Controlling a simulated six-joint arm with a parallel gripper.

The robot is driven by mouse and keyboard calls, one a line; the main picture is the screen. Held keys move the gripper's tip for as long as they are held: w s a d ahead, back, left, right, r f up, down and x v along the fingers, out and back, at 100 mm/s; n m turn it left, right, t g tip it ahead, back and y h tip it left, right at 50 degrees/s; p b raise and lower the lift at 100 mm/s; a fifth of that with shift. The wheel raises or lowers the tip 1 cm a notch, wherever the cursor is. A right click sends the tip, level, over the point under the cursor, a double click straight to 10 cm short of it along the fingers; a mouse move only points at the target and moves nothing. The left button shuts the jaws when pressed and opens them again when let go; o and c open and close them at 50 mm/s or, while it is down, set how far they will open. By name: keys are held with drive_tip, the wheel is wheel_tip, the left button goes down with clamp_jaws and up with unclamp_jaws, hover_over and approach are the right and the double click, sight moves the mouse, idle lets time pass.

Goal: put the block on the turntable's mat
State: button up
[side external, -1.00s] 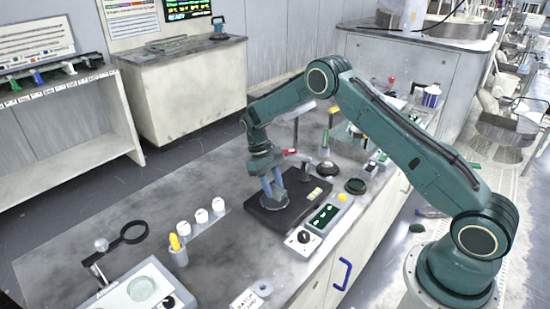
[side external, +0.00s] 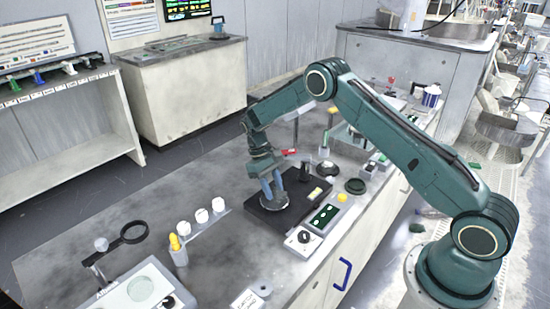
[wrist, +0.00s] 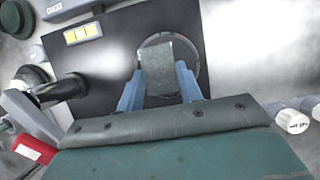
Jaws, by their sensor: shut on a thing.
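My gripper (side external: 273,192) is low over the black platform (side external: 300,211) on the bench. In the wrist view my gripper (wrist: 160,82) has its blue fingers shut on a grey-green block (wrist: 159,66). The block is in front of a round dark turntable (wrist: 188,52) with a pale rim, set on the black platform (wrist: 115,65). The block and fingers cover much of the turntable's face, so its mat is largely hidden. I cannot tell whether the block touches it. In the side view the block is too small to make out.
A control panel with a knob (side external: 304,237) lies along the platform's front. A black post (wrist: 68,87) and a red item (wrist: 33,150) are near the gripper. White-capped bottles (side external: 201,216) stand to the left.

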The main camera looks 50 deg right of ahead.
drive_tip(key=shift+f, duration=0.2)
drive_tip(key=o, duration=1.2)
wheel_tip(320, 180, up, 20)
drive_tip(key=s+a+t, duration=0.1)
drive_tip(key=t, duration=0.1)
drive_tip(key=s+a+r+t, duration=0.2)
drive_tip(key=s+r+t, duration=0.1)
drive_tip(key=s+r, duration=0.65)
drive_tip(key=s+a+t, duration=0.1)
drive_tip(key=s, duration=0.6)
drive_tip(key=s+a+r+t, duration=0.1)
drive_tip(key=s+t, duration=0.1)
drive_tip(key=s, duration=0.5)
drive_tip(key=s+a+r+t, duration=0.1)
drive_tip(key=s+t, duration=0.1)
drive_tip(key=s, duration=0.6)
drive_tip(key=shift+a+r, duration=0.25)
drive_tip(key=shift+a, duration=0.15)
